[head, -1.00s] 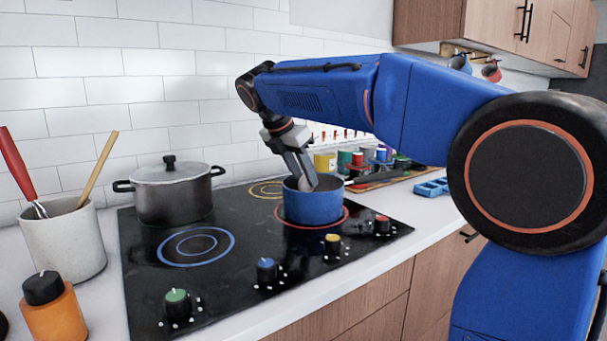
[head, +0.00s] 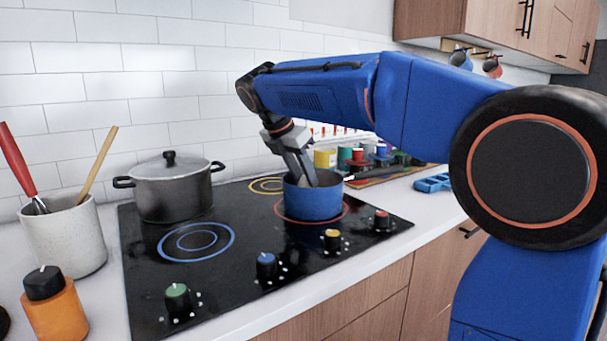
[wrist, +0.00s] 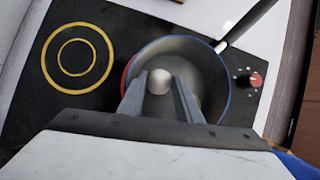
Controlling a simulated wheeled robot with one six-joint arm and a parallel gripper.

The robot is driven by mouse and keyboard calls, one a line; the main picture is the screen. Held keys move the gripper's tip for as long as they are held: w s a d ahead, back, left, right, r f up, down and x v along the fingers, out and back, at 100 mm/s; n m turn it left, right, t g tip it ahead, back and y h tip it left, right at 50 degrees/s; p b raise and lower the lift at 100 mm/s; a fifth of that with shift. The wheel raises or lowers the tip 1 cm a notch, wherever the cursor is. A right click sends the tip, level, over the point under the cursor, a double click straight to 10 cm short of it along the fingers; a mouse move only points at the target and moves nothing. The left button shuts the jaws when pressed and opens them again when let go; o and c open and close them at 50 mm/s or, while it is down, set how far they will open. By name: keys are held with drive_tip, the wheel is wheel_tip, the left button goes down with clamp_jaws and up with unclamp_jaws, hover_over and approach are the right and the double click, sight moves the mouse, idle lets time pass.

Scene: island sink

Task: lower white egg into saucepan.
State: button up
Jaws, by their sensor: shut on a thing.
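My gripper (wrist: 160,86) is shut on the white egg (wrist: 159,80), which shows between the two fingertips. In the head view my gripper (head: 306,177) points down with its fingertips inside the saucepan's rim. The egg is hidden there by the pan wall and fingers. I cannot tell whether the egg touches the pan's bottom.
A lidded grey pot (head: 170,190) stands on the left rear of the black cooktop (head: 240,285). The saucepan's handle (wrist: 247,24) points away to the upper right in the wrist view. Colored jars (head: 325,158) stand behind it. A utensil crock (head: 62,238) is at left.

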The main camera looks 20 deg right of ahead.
drive_tip(key=shift+f, duration=0.4)
idle(0.4)
drive_tip(key=o, duration=0.8)
